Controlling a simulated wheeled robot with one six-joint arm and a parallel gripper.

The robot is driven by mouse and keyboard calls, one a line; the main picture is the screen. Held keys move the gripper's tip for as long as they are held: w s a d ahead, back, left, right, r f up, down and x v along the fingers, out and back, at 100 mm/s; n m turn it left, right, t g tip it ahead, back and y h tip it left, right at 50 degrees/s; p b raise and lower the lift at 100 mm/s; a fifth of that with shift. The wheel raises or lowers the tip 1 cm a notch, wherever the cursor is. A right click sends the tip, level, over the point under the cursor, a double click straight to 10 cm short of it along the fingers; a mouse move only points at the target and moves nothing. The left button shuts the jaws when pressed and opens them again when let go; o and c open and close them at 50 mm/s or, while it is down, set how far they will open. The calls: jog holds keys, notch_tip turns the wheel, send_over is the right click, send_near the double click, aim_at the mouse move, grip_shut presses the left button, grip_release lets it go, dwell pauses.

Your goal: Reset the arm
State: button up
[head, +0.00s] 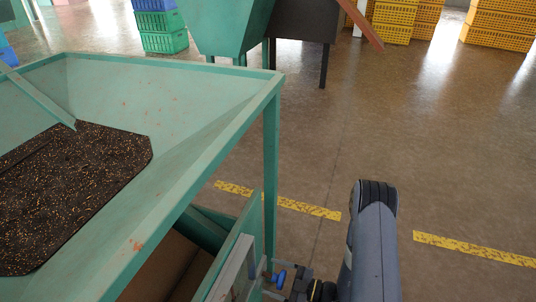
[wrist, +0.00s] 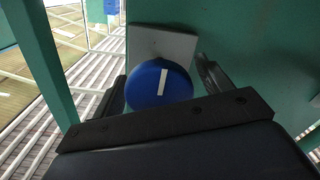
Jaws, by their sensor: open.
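My arm (head: 375,245) rises at the lower right of the head view, beside the green machine. My gripper (wrist: 160,84) is open in the wrist view, with one finger on each side of a round blue knob. The blue knob (wrist: 150,88) has a white pointer line, tilted slightly right of upright. It sits on a grey plate (wrist: 165,42) fixed to a green panel. Whether the fingers touch the knob I cannot tell. In the head view the blue knob (head: 280,277) shows small at the bottom edge, and my gripper is partly cut off there.
A green hopper (head: 190,95) holding dark grainy material (head: 85,160) fills the left; its leg (head: 271,170) stands close to my arm. Yellow crates (head: 500,22) and green crates (head: 165,42) stand at the back. Open brown floor with yellow stripes (head: 475,250) lies to the right.

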jog(key=n, duration=0.4)
jog(key=shift+f, duration=0.1)
jog(key=n+b, duration=0.1)
jog(key=n, duration=0.2)
jog(key=shift+n, duration=0.4)
jog(key=n+b, duration=0.1)
jog(key=n, duration=0.3)
jog(key=shift+f, duration=0.1)
jog(key=shift+n+b, duration=0.45)
jog(key=shift+n, duration=1.25)
jog(key=shift+s, duration=0.1)
